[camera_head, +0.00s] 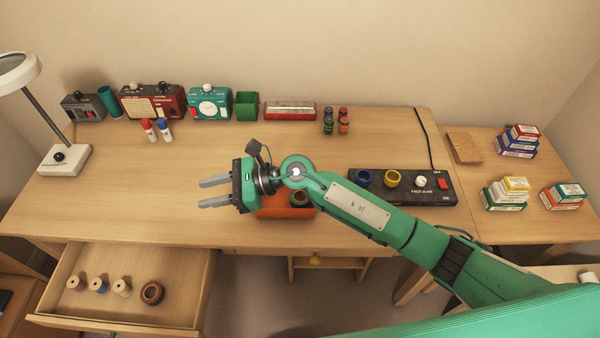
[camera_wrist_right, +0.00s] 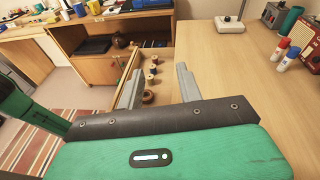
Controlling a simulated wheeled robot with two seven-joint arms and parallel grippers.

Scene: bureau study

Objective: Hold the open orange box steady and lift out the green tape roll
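The orange box (camera_head: 272,213) sits near the front edge of the desk, partly hidden under my right wrist and forearm. A dark ring-shaped roll (camera_head: 300,198) shows at the box's right side, apparently inside it; its colour is hard to tell, so I cannot be sure it is the green tape roll. My right gripper (camera_head: 206,191) is open and empty, pointing left above the desk, with its fingers left of the box. Its spread fingers also show in the right wrist view (camera_wrist_right: 158,84), which does not show the box. My left gripper is in neither view.
An open drawer (camera_head: 180,309) at lower left holds several spools and a brown ring (camera_head: 152,292). A black panel (camera_head: 432,187) with coloured rings and a red switch lies right of the box. A lamp (camera_head: 64,160), radios and bottles stand farther back. The desk's left middle is clear.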

